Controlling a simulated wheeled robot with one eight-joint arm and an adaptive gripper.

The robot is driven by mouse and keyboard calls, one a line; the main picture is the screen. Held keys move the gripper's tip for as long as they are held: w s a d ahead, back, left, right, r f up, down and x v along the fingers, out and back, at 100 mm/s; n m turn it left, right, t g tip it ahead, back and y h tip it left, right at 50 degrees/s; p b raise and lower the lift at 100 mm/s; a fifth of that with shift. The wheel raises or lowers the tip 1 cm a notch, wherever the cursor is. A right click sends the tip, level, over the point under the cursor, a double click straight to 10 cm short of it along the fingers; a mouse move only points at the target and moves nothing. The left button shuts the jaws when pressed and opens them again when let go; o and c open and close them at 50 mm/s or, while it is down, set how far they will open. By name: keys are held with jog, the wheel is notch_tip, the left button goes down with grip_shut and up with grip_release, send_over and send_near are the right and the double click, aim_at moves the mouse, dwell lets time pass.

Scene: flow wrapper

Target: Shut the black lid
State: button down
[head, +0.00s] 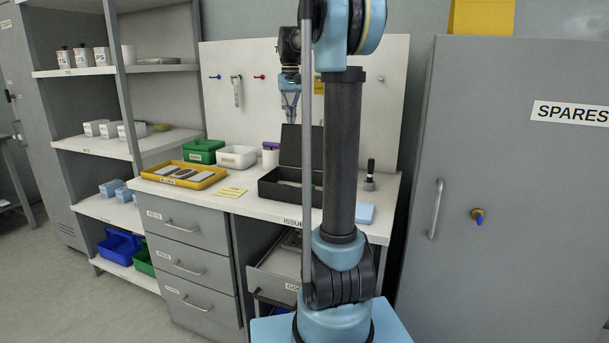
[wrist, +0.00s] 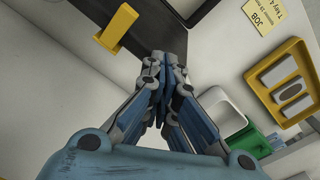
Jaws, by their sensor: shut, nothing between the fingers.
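The black lid (head: 292,146) stands raised, about upright, at the back of the open black box (head: 272,188) on the worktop. My arm hides the right part of the lid and box. My gripper (head: 290,117) is shut and empty, pointing down just above the lid's top edge in the head view. In the wrist view my shut fingers (wrist: 166,62) overlap a dark surface that seems to be the lid. Whether they touch it I cannot tell. Part of a dark box-like shape (wrist: 190,8) shows at the top edge there.
A yellow tray (head: 160,178), a green box (head: 203,149), a white bin (head: 238,155) and a purple-capped jar (head: 270,154) stand left of the box. A black-handled stamp (head: 370,172) stands at right. A pegboard (head: 222,100) rises behind. A drawer (head: 278,275) is open below.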

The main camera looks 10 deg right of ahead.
jog(key=shift+s+a+r, duration=0.15)
jog(key=shift+s+a, duration=0.55)
jog(key=shift+s, duration=0.3)
jog(key=shift+s+a+r, duration=0.15)
jog(key=shift+s+a, duration=0.5)
jog(key=shift+s, duration=0.35)
jog(key=shift+s+a, duration=0.15)
jog(key=shift+s, duration=0.05)
jog(key=shift+s+a+f, duration=0.1)
jog(key=shift+s+a, duration=0.45)
jog(key=shift+s, duration=0.25)
jog(key=shift+s+a+f, duration=0.1)
jog(key=shift+s+a, duration=0.45)
jog(key=shift+s, duration=0.3)
jog(key=shift+s+a+f, duration=0.1)
jog(key=shift+s+a, duration=0.45)
jog(key=shift+s, duration=0.25)
notch_tip(320, 180, up, 6)
dwell(0.9)
